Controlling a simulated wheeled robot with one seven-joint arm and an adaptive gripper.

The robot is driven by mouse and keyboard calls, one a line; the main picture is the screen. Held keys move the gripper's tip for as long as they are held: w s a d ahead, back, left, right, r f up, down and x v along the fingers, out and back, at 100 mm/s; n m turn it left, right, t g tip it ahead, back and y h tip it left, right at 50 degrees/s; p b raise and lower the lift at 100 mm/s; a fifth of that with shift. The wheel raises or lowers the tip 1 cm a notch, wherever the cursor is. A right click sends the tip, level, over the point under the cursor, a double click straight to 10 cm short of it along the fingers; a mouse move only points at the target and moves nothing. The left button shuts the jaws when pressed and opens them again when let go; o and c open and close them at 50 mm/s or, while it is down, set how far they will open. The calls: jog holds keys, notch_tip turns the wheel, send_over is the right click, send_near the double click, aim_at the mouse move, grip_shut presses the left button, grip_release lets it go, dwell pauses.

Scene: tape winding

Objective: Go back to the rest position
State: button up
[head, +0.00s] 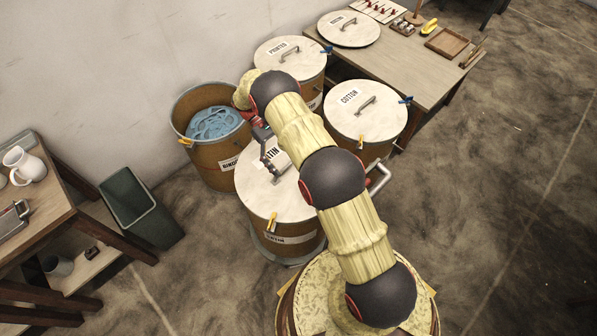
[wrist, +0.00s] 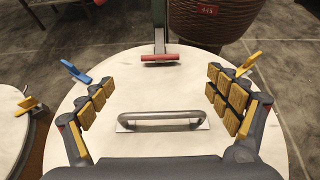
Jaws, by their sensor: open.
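My gripper (head: 266,150) is over the pale lid of the satin drum (head: 262,196), seen from above in the head view. In the wrist view my gripper (wrist: 160,82) is open, with its yellow-padded fingers spread to the left and right. A grey bar handle (wrist: 162,119) on a round pale lid (wrist: 160,150) lies between and below the fingers, and nothing is seen held.
An open drum (head: 207,145) holds blue material. The cotton drum (head: 366,110) and printed drum (head: 290,58) are lidded, close by. A wooden table (head: 420,70) stands behind, and a side table (head: 40,215) with a white jug (head: 25,167) and a green bin (head: 140,210) are left. Floor at right is clear.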

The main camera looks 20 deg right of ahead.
jog(key=shift+w+a+r, duration=0.2)
jog(key=shift+w+r, duration=0.15)
jog(key=shift+w, duration=0.2)
jog(key=shift+w+r, duration=0.15)
jog(key=shift+r, duration=0.25)
jog(key=s+r+m+t+y, duration=0.15)
jog(key=r+t, duration=0.25)
jog(key=r, duration=0.9)
jog(key=s+r+t+y, duration=0.1)
jog(key=s+r+t, duration=0.15)
jog(key=r, duration=1.05)
jog(key=s+a+r+m+t+y, duration=0.1)
jog(key=s+r+t, duration=0.4)
jog(key=s, duration=0.5)
jog(key=s+a+r+m+t, duration=0.1)
jog(key=s+r+t, duration=0.4)
jog(key=s, duration=0.6)
jog(key=shift+a+r+y, duration=0.2)
jog(key=shift+r+y, duration=0.15)
jog(key=shift+r, duration=0.5)
